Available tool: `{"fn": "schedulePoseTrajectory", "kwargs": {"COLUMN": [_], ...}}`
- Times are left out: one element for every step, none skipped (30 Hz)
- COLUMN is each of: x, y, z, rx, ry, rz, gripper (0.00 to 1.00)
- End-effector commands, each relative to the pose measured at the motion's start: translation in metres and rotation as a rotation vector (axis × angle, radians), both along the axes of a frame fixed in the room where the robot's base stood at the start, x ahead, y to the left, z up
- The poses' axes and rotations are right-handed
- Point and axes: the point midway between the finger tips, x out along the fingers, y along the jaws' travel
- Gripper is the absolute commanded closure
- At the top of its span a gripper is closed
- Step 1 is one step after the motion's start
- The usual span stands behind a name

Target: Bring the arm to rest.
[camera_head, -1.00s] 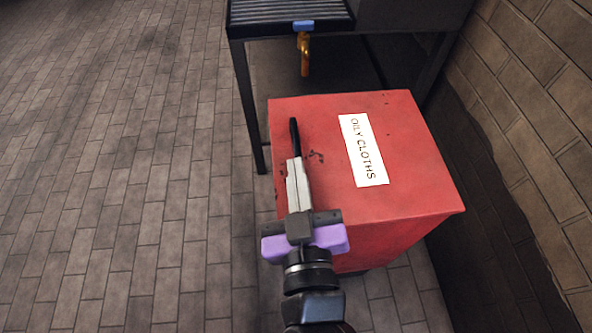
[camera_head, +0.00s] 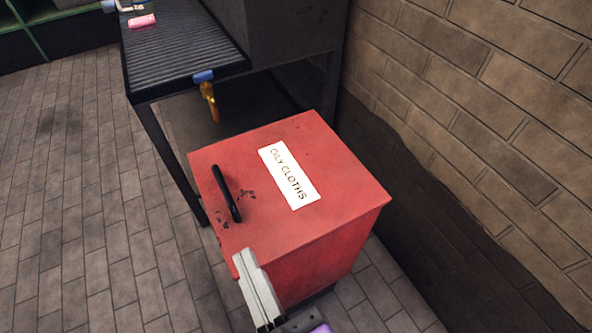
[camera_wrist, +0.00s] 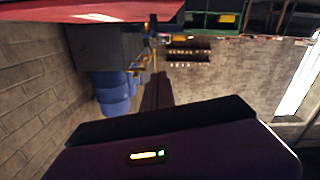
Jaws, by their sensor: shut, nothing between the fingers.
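My gripper (camera_head: 246,261) shows at the bottom of the head view, its pale fingers together with nothing between them. The fingertips overlap the near left corner of a red bin in the picture; I cannot tell whether they touch it. The red bin (camera_head: 330,190) has a white "OILY CLOTHS" label (camera_head: 288,176) and a black handle (camera_head: 226,193) on its closed lid. In the wrist view, the dark fingers (camera_wrist: 157,92) point into the room, and a red surface (camera_wrist: 110,14) crosses the top left.
A brick wall (camera_head: 480,120) bounds the right. Paved floor (camera_head: 75,200) is free at left.

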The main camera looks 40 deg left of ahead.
Motion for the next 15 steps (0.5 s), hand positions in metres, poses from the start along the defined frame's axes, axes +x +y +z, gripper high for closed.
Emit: {"fn": "schedulePoseTrajectory", "kwargs": {"x": [0.0, 0.0, 0.0, 0.0, 0.0, 0.001, 0.002, 0.004, 0.009, 0.014, 0.02, 0.028, 0.034, 0.04, 0.049], "y": [0.0, 0.0, 0.0, 0.0, 0.0, 0.0, -0.001, -0.001, -0.003, -0.005, -0.008, -0.014, -0.021, -0.03, -0.045], "z": [0.0, 0.0, 0.0, 0.0, 0.0, 0.001, 0.002, 0.004, 0.008, 0.011, 0.015, 0.018, 0.018, 0.016, 0.012], "rx": [0.0, 0.0, 0.0, 0.001, 0.003, 0.011, 0.021, 0.034, 0.057, 0.075, 0.096, 0.126, 0.145, 0.162, 0.183], "ry": [0.0, 0.0, 0.0, 0.003, 0.007, 0.019, 0.029, 0.042, 0.058, 0.068, 0.079, 0.095, 0.111, 0.128, 0.149], "rz": [0.0, 0.0, 0.0, 0.0, 0.0, -0.004, -0.009, -0.019, -0.042, -0.062, -0.086, -0.126, -0.16, -0.2, -0.257], "gripper": [1.0, 1.0, 1.0, 1.0, 1.0, 1.0, 1.0, 1.0, 1.0, 1.0, 1.0, 1.0, 1.0, 1.0, 1.0]}}
